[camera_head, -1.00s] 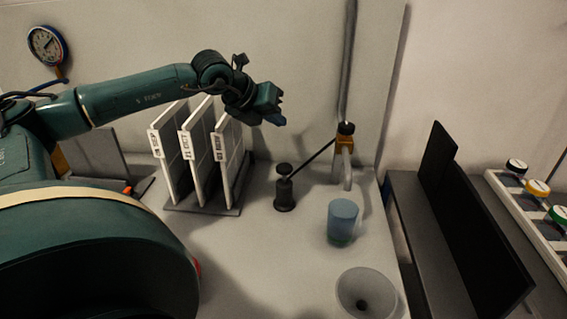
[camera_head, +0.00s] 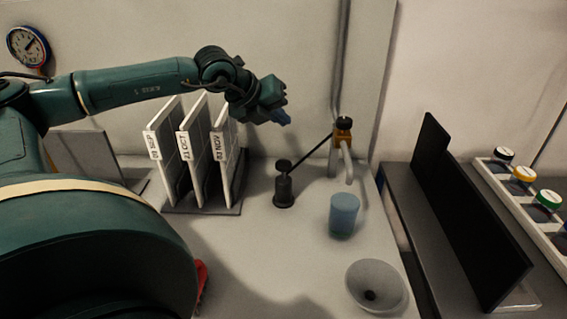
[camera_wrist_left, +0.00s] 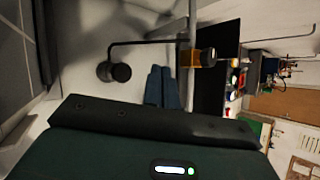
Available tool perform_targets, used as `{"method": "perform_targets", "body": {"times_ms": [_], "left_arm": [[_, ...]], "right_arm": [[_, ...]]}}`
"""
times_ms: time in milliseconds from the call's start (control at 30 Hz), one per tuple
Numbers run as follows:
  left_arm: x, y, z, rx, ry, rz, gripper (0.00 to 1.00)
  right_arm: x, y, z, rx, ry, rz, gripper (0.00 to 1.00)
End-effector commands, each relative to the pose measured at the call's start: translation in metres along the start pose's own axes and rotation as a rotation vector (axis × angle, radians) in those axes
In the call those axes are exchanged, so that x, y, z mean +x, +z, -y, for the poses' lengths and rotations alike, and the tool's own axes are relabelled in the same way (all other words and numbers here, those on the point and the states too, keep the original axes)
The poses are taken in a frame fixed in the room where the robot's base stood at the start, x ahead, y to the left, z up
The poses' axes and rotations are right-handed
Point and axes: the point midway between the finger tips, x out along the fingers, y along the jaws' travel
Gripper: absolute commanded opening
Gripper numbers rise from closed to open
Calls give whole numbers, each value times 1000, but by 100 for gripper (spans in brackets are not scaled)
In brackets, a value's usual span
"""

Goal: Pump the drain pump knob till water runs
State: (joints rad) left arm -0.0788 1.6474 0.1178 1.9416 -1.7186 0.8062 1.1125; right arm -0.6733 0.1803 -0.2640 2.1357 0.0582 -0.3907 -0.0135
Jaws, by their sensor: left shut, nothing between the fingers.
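The drain pump is a dark upright cylinder (camera_head: 284,191) with a round black knob (camera_head: 283,165) on top, raised above the body on a short stem. A thin dark pipe runs from it to a brass tap (camera_head: 343,135) with a pale spout. No water shows at the spout. My left gripper (camera_head: 284,118) is shut and empty, in the air above the knob and apart from it. In the left wrist view its blue-grey fingers (camera_wrist_left: 163,86) lie side by side, beside the dark knob (camera_wrist_left: 120,72). My right gripper is not in view.
A blue cup (camera_head: 343,216) stands below the spout, and a grey funnel-like bowl (camera_head: 376,287) is nearer the front. Upright dated panels in a rack (camera_head: 205,208) stand close left of the pump. A black panel (camera_head: 470,215) stands on the right. The counter in front of the pump is clear.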

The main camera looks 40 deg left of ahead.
Motion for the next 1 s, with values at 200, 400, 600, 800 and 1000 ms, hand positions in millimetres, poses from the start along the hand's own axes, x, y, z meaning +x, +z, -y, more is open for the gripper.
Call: {"method": "perform_targets", "body": {"times_ms": [200,400,600,800,1000], "left_arm": [[12,-10,-9,-1,1,-4,0],[32,-24,-24,0,2,-4,0],[55,-40,-40,0,-1,0,0],[61,-45,-44,0,-1,0,0],[60,-44,-44,0,0,-1,0]], "right_arm": [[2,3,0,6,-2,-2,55],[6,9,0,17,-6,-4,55],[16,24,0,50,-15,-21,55],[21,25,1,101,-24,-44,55],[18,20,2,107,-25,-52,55]]}}
